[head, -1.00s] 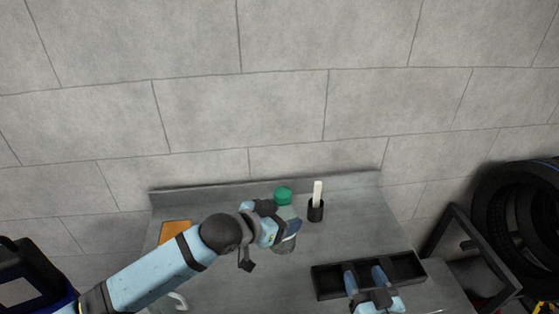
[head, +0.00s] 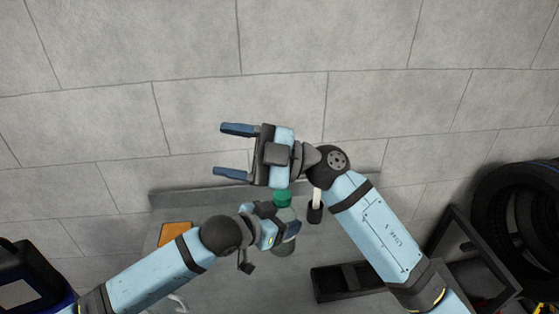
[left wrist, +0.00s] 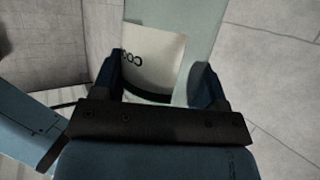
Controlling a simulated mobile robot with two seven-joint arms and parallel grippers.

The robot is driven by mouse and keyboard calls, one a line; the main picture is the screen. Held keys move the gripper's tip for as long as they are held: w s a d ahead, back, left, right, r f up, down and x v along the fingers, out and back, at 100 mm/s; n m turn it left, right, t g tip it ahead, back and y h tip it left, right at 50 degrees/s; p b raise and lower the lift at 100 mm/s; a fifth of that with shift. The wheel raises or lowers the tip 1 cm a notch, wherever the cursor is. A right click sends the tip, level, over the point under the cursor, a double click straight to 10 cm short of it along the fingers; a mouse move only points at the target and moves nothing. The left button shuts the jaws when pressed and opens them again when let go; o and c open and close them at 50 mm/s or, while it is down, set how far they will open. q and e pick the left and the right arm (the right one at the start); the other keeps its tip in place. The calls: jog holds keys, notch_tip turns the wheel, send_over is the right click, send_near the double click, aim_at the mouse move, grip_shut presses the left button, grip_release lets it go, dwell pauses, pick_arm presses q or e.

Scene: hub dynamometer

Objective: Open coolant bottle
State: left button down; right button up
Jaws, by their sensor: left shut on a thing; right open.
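The coolant bottle (head: 287,215) stands on the workbench, pale and see-through with a green cap (head: 282,197) on top. My left gripper (head: 290,232) is shut on the bottle's body, below the cap. In the left wrist view the bottle (left wrist: 155,50) fills the space between the two dark fingers, and part of its lettered white label shows. My right gripper (head: 235,151) is open and empty. It appears above and left of the cap in the head view, with its fingers pointing left. My right wrist is close to the cap in the picture.
A black cup (head: 315,214) with a white-handled item stands right of the bottle, partly behind my right arm. A black tray (head: 333,283) lies at the front right. An orange item (head: 174,233) lies at the left. Tyres (head: 515,215) are at the far right.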

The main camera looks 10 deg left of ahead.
notch_tip(320, 180, down, 2)
jog(key=s+a+f+n+g+h, duration=0.1)
jog(key=s+a+n+g+h, duration=0.15)
jog(key=h, duration=0.35)
jog(key=m+t+h, duration=0.2)
jog(key=t+h, duration=0.5)
jog(key=h, duration=0.8)
send_over(279, 195)
notch_tip(279, 195, down, 4)
jog(key=shift+f, duration=0.1)
jog(key=shift+d+f, duration=0.1)
jog(key=shift+f, duration=3.8)
jog(key=c, duration=0.9)
